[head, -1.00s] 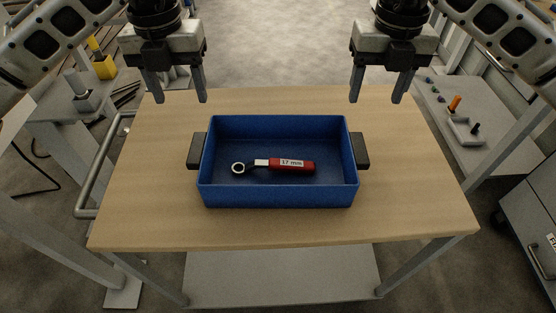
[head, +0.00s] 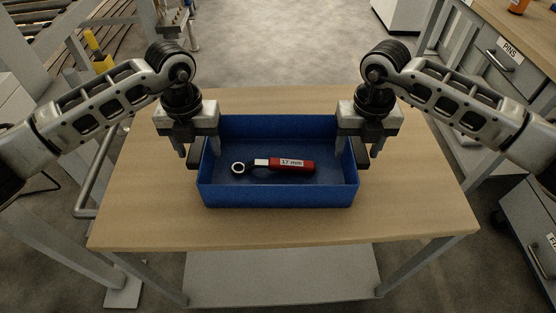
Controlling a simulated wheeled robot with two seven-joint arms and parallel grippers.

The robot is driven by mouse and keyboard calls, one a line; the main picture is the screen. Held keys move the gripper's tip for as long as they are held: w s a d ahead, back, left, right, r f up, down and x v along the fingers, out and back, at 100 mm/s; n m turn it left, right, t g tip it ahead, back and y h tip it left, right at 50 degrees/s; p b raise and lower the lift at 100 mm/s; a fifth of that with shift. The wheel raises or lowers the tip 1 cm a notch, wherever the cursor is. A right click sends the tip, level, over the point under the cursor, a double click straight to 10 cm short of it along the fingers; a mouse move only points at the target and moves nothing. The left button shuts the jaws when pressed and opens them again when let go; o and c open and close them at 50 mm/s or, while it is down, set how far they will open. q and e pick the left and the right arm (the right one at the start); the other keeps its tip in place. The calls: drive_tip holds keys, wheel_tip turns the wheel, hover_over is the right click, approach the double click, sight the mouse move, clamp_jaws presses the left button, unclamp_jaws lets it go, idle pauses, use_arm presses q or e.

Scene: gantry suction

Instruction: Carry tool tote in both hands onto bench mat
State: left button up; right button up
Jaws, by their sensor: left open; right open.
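The tool tote is an open blue box (head: 278,195) with a dark handle at each end, standing on a wooden tabletop. A wrench with a red grip marked 17 mm (head: 292,164) lies inside it. My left gripper (head: 198,153) is open above the left handle (head: 193,161), one finger outside the tote and one over its inside. My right gripper (head: 358,153) is open in the same way at the right handle (head: 363,161). The grippers partly hide both handles, and contact cannot be told. I see no bench mat in this view.
The wooden table (head: 280,228) is bare around the tote. A grey rail (head: 97,180) runs along its left side. A workbench with a drawer marked PINS (head: 508,52) stands at the back right, and a roller conveyor (head: 60,30) at the back left.

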use_arm(q)
drive_tip(key=shift+c, duration=0.4)
use_arm(e)
drive_tip(key=shift+c, duration=0.4)
use_arm(q)
clamp_jaws()
use_arm(e)
clamp_jaws()
use_arm(q)
drive_tip(key=shift+r, duration=0.1)
use_arm(e)
drive_tip(key=shift+r, duration=0.1)
